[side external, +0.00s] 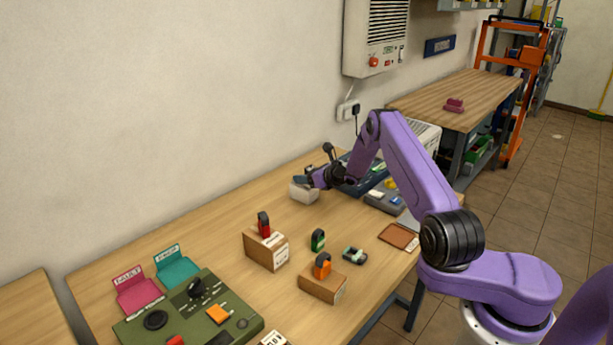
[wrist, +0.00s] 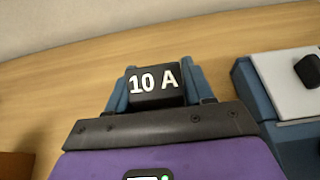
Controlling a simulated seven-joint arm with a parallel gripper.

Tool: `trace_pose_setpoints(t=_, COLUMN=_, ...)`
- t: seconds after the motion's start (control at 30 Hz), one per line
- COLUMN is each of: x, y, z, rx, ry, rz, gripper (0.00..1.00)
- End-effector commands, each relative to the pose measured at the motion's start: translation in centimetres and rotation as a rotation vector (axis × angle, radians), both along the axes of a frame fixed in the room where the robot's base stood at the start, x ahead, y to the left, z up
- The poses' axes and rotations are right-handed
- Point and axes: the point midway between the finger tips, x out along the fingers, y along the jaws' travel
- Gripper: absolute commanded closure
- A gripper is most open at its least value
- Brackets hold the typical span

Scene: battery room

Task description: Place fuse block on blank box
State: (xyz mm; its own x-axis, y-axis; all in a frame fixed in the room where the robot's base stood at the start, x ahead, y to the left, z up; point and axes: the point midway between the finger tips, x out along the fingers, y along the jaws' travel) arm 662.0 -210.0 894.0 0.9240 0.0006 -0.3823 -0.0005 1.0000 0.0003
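A black block marked "10 A" (wrist: 155,84), which I take for the fuse block, sits between the two blue fingers of my gripper (wrist: 156,88) in the wrist view. The fingers are shut against its sides. In the side view my gripper (side external: 305,180) is at the far part of the table, near the wall. A pale box-like thing (side external: 303,193) shows directly below the fingers; I cannot tell whether it touches the block. Two cardboard boxes stand nearer: one (side external: 262,250) bears a red item, the other (side external: 322,287) an orange item. I cannot tell which box is the blank one.
A green control panel (side external: 190,315) and pink (side external: 138,294) and teal (side external: 177,269) holders are at the near left. A blue-grey console (wrist: 285,90) is right of my gripper. A brown tray (side external: 398,236) lies by the right edge.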

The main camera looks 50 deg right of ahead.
Motion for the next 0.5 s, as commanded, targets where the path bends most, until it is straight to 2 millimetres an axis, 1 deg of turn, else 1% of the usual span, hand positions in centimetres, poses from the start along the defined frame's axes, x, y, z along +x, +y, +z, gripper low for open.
trace_pose_setpoints(t=0.03, x=0.0, y=0.01, z=0.0, rx=0.0, ry=0.0, rz=0.0, gripper=0.31)
trace_pose_setpoints(t=0.07, x=0.0, y=0.01, z=0.01, rx=0.0, ry=0.001, rz=0.0, gripper=0.28)
trace_pose_setpoints(t=0.4, x=0.0, y=0.0, z=0.32, rx=0.0, ry=0.0, rz=0.0, gripper=0.28)
trace_pose_setpoints(t=0.5, x=-0.59, y=-0.08, z=0.56, rx=0.001, ry=0.001, rz=-0.001, gripper=0.28)
